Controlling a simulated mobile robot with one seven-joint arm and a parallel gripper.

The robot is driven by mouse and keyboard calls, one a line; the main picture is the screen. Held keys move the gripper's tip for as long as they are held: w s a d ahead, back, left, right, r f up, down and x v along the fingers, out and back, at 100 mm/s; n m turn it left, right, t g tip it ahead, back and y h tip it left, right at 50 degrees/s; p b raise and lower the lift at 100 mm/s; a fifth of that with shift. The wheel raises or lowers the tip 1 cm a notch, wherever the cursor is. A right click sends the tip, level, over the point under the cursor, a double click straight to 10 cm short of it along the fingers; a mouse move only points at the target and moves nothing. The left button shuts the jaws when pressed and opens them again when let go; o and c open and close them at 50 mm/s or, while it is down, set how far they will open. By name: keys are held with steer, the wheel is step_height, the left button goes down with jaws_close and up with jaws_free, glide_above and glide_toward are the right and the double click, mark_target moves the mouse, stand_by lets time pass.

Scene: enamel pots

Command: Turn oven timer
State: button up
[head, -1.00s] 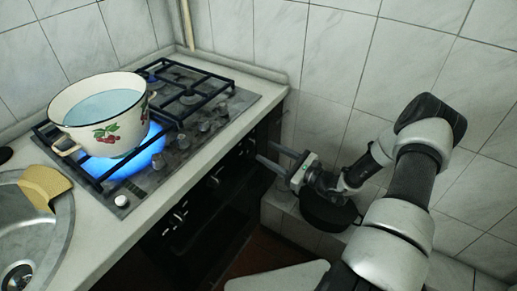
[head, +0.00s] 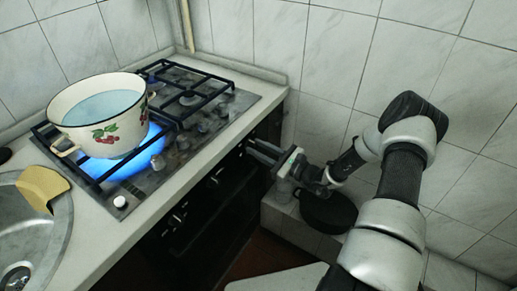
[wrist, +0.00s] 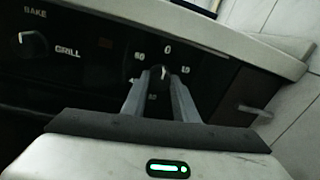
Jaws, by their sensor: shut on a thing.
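The oven timer knob (wrist: 160,73) is a dark knob on the black oven panel (wrist: 75,48). In the wrist view its dial shows 0 at the top and numbers around it, some of them blurred. My gripper (wrist: 159,78) has one finger on each side of the knob and is shut on it. In the head view my gripper (head: 250,148) reaches the right end of the oven front, and the knob itself is too small and hidden to tell there.
Another knob (wrist: 19,42) marked BAKE and GRILL sits left on the panel. A cream pot (head: 97,112) of water with cherries stands over a lit blue burner. A dark round pan (head: 328,211) lies on a tiled ledge below my wrist. The tiled wall is close on the right.

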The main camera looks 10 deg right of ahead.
steer(key=shift+m, duration=0.3)
steer(key=m+p, duration=0.2)
steer(key=m, duration=0.3)
steer(key=shift+r, duration=0.15)
steer(key=m+g+p, duration=0.1)
steer(key=m, duration=0.5)
steer(key=shift+w+d+p, duration=0.1)
steer(key=shift+d+p, duration=0.05)
steer(key=shift+p, duration=0.25)
steer(key=shift+m, duration=0.3)
steer(key=o, duration=1.1)
steer(key=shift+c, duration=0.2)
steer(key=p+v, duration=0.1)
steer(key=v, duration=1.6)
steer(key=shift+s, duration=0.2)
